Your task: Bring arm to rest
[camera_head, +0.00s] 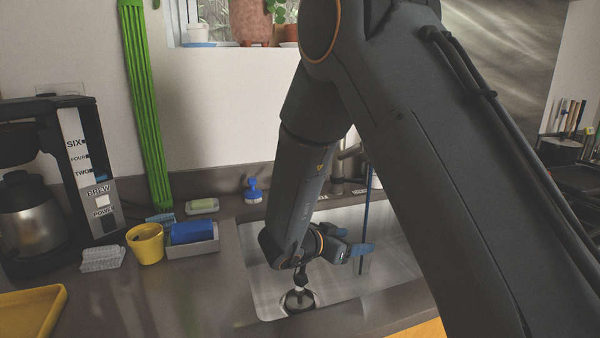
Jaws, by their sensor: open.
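My arm reaches down from the upper right, bends and ends low over the steel sink (395,262). My gripper (358,250) is over the basin and points to the right. It is open; its fingers are small in view and partly hard to make out. A thin dark blue upright rod (368,205) shows right beside the fingers; I cannot tell whether it touches them. Below my wrist is a dark round piece with a knob (299,299) at the sink bottom.
A coffee maker (75,165), yellow cup (146,243), grey caddy with a blue sponge (193,238) and yellow tray (32,312) stand on the left counter. A blue brush (253,192) and the faucet (348,165) are behind the sink.

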